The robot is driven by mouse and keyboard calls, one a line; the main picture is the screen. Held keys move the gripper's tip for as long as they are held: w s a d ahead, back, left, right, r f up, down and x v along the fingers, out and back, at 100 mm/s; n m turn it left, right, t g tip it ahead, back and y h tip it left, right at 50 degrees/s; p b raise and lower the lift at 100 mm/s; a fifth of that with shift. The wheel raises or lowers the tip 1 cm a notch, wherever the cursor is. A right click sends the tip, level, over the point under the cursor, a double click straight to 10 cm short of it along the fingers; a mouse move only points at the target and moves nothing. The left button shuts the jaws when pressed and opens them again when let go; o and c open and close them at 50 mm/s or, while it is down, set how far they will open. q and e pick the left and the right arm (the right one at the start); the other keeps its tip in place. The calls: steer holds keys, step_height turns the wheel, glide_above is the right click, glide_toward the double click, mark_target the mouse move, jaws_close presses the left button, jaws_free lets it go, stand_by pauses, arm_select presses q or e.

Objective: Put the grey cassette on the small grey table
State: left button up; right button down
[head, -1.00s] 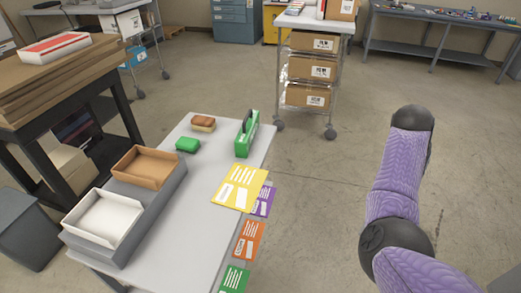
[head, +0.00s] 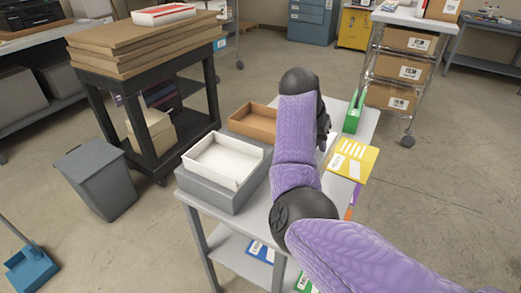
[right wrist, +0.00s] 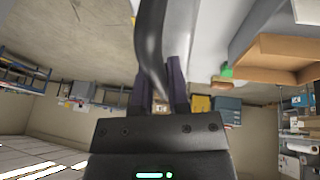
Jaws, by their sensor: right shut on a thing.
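The small grey table (head: 219,232) stands at the centre of the head view with a pale top and a lower shelf. My right arm reaches over it from the lower right and hides part of the top. My right gripper (head: 323,130) is mostly hidden behind the forearm. In the right wrist view its fingers (right wrist: 160,92) are closed on a dark grey curved thing (right wrist: 150,45), which I take to be the grey cassette; its full shape is not shown. In the head view I cannot make out the cassette or whether it touches the table. My left gripper is not in view.
A white tray (head: 224,163) on a grey block and a brown tray (head: 250,122) occupy the table's left side. A black cart (head: 146,85), grey bin (head: 96,180) and wire rack (head: 400,70) stand around.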

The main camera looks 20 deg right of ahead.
step_height(320, 180, down, 10)
steer(key=b, duration=0.3)
steer(key=shift+a+f, duration=0.1)
steer(key=shift+f, duration=0.1)
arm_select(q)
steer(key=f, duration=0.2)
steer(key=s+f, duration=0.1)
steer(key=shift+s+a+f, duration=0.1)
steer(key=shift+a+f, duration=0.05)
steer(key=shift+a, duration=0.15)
arm_select(e)
steer(key=shift+r, duration=0.1)
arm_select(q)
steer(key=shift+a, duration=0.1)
arm_select(e)
steer(key=c, duration=0.6)
jaws_free()
